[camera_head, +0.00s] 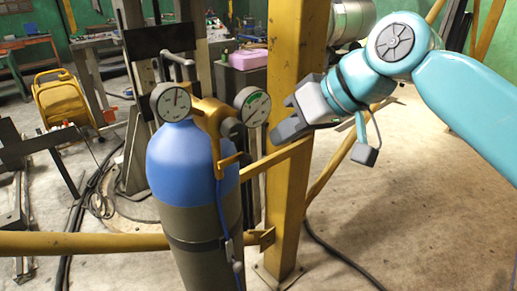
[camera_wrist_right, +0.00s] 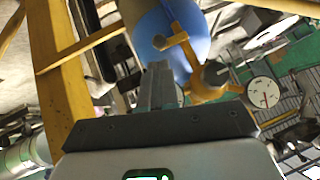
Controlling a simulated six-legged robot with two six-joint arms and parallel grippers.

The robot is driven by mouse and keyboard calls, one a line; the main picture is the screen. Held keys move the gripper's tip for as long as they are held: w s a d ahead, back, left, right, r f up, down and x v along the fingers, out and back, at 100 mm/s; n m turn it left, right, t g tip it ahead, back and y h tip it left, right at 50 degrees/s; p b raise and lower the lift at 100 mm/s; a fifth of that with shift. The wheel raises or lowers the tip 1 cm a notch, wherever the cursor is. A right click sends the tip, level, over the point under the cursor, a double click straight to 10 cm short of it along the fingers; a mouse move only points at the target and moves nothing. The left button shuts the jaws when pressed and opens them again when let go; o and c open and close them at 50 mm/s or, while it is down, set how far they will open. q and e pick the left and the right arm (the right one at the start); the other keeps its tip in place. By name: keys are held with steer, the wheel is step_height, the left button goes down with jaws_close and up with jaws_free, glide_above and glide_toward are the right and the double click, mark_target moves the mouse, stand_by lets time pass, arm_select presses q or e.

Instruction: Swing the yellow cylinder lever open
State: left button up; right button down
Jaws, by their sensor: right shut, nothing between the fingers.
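The blue-topped grey cylinder (camera_head: 182,155) stands upright in the head view, with a yellow valve (camera_head: 211,115) on top. The yellow lever (camera_head: 231,160) sticks out low on the valve's right side. In the right wrist view the lever (camera_wrist_right: 183,43) crosses in front of the blue cylinder top (camera_wrist_right: 150,30). My right gripper (camera_head: 276,134) is to the right of the lever, apart from it in the head view. Its fingers (camera_wrist_right: 158,68) are shut together and empty, with tips close to the lever in the wrist view; the depth gap is unclear. My left gripper is not in view.
Two round gauges, left (camera_head: 171,102) and right (camera_head: 252,106), flank the valve. A yellow post (camera_head: 290,200) stands behind my right gripper, with yellow braces (camera_head: 90,243) beside the cylinder. A black cable (camera_head: 345,258) lies on the open floor at right.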

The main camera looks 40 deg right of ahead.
mark_target(251, 158)
steer(key=x, duration=0.5)
steer(key=shift+w, duration=0.15)
steer(key=shift+w+f+p, duration=0.2)
steer(key=shift+f+p, duration=0.15)
steer(key=shift+x, duration=0.8)
steer(key=shift+s+r, duration=0.1)
steer(key=shift+f+b, duration=0.25)
steer(key=shift+b, duration=0.1)
steer(key=shift+d+f+m+y+b, duration=0.1)
steer(key=shift+d+m+y+b, duration=0.05)
steer(key=shift+m+y+b, duration=0.2)
steer(key=shift+y, duration=0.25)
